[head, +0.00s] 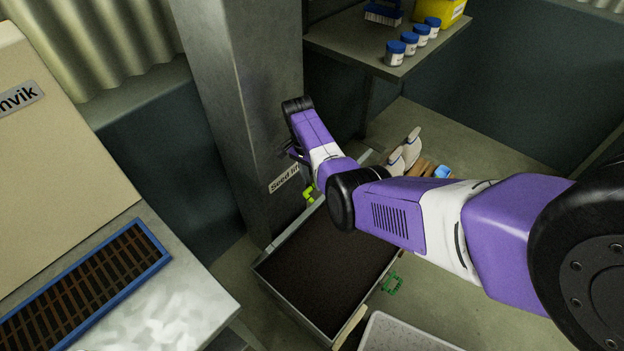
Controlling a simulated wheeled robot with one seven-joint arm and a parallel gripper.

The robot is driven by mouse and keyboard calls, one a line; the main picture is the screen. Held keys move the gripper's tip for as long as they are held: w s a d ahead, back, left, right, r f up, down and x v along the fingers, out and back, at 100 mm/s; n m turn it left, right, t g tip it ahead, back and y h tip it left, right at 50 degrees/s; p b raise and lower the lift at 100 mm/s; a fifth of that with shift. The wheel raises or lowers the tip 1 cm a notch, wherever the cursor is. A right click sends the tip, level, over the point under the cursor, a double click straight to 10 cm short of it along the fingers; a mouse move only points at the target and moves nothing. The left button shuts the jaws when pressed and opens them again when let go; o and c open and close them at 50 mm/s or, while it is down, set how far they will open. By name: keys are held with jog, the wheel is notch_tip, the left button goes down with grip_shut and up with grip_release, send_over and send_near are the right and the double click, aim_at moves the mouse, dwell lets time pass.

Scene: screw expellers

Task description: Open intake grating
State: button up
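My gripper (292,153) is small and dark in the head view, beside the grey column and partly hidden by my purple and white arm. I cannot tell whether its fingers are open or shut. A bright yellow-green piece (309,194) shows just below it; I cannot tell whether they touch. Below is a metal-rimmed box (303,321) with a dark brown, flat-looking top; I cannot make out bars there. A sign (284,179) on the column above it appears to read "Sued in". A barred grating in a blue frame (154,238) lies on the metal surface at lower left, away from my gripper.
The grey column (240,80) stands close to my gripper. A shelf (345,45) with several blue-lidded jars juts out above right. A pale tray (400,335) and a green object (392,283) are beside the box. Pale scoop-like objects (405,150) lie behind my arm.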

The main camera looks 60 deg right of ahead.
jog(key=shift+r, duration=0.1)
notch_tip(320, 180, up, 7)
jog(key=w, duration=0.1)
jog(key=shift+w+d+r, duration=0.15)
jog(key=shift+w+r, duration=0.05)
jog(key=shift+w, duration=0.05)
dwell(0.6)
